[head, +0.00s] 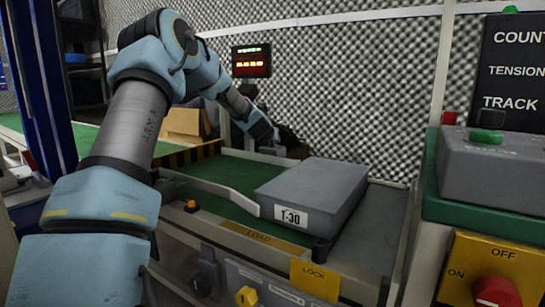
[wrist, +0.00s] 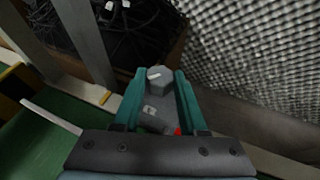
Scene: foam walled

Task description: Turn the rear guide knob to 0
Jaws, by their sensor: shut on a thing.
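In the wrist view my gripper (wrist: 161,71) has its two teal fingers on either side of a small grey knob (wrist: 158,80) and is shut on it. The knob has a white pointer line on top, slanting slightly. Below it, between the fingers, is a grey housing (wrist: 154,112) with a small pale mark and a red spot; I cannot read any numbers there. In the head view my arm reaches across the conveyor to the far side, where my gripper (head: 283,137) is dark and small. The rear guide knob is hidden in that view.
A grey box labelled T-30 (head: 312,195) sits on the green conveyor beside a pale guide rail (head: 215,188). A foam wall (head: 350,90) stands close behind. A cardboard box (head: 185,123) is beyond the striped bar. A control panel (head: 490,265) is at the right.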

